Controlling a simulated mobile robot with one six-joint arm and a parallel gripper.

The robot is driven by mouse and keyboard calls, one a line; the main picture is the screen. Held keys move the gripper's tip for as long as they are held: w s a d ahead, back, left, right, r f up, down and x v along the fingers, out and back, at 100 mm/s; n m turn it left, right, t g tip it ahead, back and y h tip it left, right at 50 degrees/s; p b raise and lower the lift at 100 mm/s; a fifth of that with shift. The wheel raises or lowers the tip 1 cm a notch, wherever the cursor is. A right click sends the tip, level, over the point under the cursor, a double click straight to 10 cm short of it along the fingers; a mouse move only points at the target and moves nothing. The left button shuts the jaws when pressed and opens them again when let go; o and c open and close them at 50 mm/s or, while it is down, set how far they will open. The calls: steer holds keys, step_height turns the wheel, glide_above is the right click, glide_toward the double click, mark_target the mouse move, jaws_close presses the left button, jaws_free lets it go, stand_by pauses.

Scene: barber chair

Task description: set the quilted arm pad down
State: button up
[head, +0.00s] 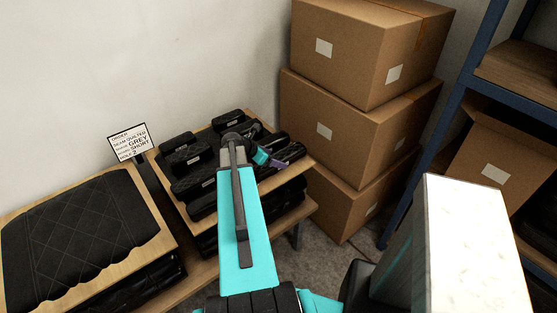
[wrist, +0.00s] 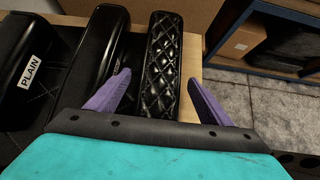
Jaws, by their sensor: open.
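The quilted arm pad (wrist: 162,62) is black and glossy with diamond stitching. It lies on the wooden board (wrist: 190,75) at the right end of the row in the wrist view. My gripper (wrist: 158,78) is open, with one purple finger on each side of the pad's near part and gaps showing beside it. In the head view my gripper (head: 268,160) is over the right side of the pad board, and my arm hides part of the row. The pad's near end is hidden behind the gripper body.
Smooth black pads, one labelled PLAIN (wrist: 35,71), lie to the left. A black quilted cushion (head: 80,235) lies on a board at the left. An order card (head: 131,143) stands behind. Cardboard boxes (head: 345,120) and a blue-framed shelf (head: 460,95) stand at the right.

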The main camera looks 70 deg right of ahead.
mark_target(276, 158)
steer(key=shift+x, duration=0.9)
steer(key=shift+r, duration=0.1)
steer(key=c, duration=1.6)
steer(key=shift+r, duration=0.1)
steer(key=shift+r+b, duration=1.05)
steer(key=shift+r, duration=3.85)
